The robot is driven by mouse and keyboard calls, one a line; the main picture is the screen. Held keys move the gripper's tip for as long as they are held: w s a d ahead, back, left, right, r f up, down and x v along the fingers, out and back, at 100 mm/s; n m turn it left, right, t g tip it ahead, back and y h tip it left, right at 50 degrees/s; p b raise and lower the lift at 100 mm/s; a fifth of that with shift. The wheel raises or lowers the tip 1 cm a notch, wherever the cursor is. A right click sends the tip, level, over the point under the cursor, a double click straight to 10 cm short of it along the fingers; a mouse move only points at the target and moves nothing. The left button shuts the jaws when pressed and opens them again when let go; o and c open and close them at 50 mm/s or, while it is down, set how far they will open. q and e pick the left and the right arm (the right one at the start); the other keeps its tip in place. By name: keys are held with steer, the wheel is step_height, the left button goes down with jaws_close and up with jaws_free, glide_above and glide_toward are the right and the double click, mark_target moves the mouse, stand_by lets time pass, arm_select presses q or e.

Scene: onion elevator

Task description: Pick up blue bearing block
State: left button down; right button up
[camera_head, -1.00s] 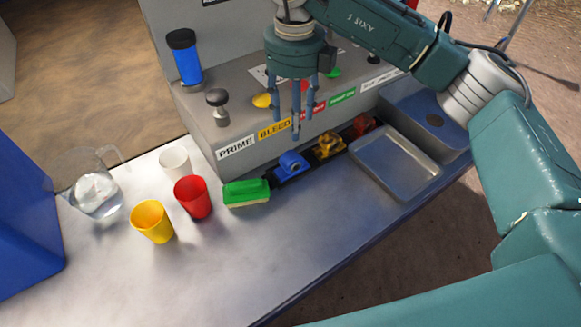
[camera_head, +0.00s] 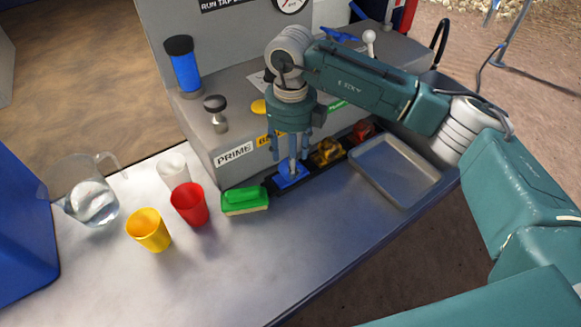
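The blue bearing block (camera_head: 289,180) sits at the left end of a dark tray strip (camera_head: 317,172) on the metal counter. My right gripper (camera_head: 292,166) comes down from above, pointing straight down over the block. Its fingers are spread, with the tips at or just above the block, and they hide its upper part. I cannot tell whether they touch it. A yellow bearing block (camera_head: 327,152) and a red bearing block (camera_head: 362,131) sit farther along the strip. My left gripper is not in view.
A green sponge (camera_head: 244,200) lies just left of the blue block. Red (camera_head: 190,204), yellow (camera_head: 149,231) and white (camera_head: 173,169) cups and a glass pitcher (camera_head: 92,200) stand at left. An empty metal tray (camera_head: 397,171) is at right. The front counter is clear.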

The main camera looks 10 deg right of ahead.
mark_target(282, 180)
steer(key=shift+f, duration=1.45)
steer(key=shift+w+r, duration=0.1)
jaws_close()
